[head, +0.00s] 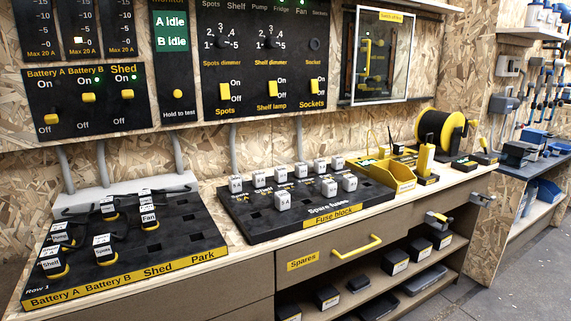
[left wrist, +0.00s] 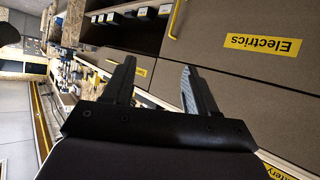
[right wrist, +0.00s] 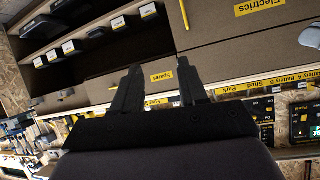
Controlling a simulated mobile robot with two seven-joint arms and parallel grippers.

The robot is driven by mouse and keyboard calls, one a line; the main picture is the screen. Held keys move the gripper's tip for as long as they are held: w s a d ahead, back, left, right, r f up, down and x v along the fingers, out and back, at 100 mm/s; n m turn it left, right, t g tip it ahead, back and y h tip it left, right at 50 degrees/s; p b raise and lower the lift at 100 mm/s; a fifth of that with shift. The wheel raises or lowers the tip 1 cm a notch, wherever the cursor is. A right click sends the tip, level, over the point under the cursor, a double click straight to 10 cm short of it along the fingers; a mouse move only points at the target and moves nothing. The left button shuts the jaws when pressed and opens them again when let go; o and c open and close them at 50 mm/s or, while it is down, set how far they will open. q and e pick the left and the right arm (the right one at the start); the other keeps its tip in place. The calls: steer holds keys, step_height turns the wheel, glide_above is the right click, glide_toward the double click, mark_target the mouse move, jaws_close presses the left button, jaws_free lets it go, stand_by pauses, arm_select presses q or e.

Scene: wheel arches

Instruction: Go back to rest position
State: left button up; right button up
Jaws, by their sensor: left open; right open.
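My left gripper (left wrist: 155,85) shows in the left wrist view with its two dark fingers apart and nothing between them. My right gripper (right wrist: 158,90) shows in the right wrist view, also with fingers apart and empty. Neither gripper shows in the head view. Both point toward the brown cabinet fronts, with the Electrics label (left wrist: 262,44) in the left wrist view and the Spares label (right wrist: 162,77) in the right wrist view. Neither appears to touch anything.
The bench carries a black plug board (head: 185,238), a fuse block (head: 262,228) with white fuses, and a yellow bin (head: 405,185). Switch panels (head: 88,98) hang on the wall. The Spares drawer handle (head: 357,247) sticks out in front. Open shelves (head: 440,262) lie below.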

arm_select(q)
steer(key=s+a+r+y+p, duration=0.1)
steer(key=a+r+p, duration=0.2)
steer(key=r+p, duration=0.3)
steer(key=s+a+r+g+y+p, duration=0.1)
steer(key=r+p, duration=0.5)
steer(key=p, duration=0.8)
steer(key=shift+s+a+n, duration=0.3)
steer(key=shift+s+a, duration=0.45)
steer(key=shift+a, duration=0.3)
arm_select(e)
steer(key=s+d+r+h, duration=0.1)
steer(key=d+r, duration=0.2)
steer(key=r, duration=0.3)
steer(key=s+d+r+g+h, duration=0.1)
steer(key=s+d+r, duration=0.1)
steer(key=r, duration=0.4)
steer(key=shift+s+d+m, duration=0.3)
steer(key=shift+d, duration=0.25)
arm_select(q)
steer(key=shift+f, duration=0.1)
arm_select(e)
steer(key=shift+f, duration=0.1)
steer(key=shift+w, duration=0.1)
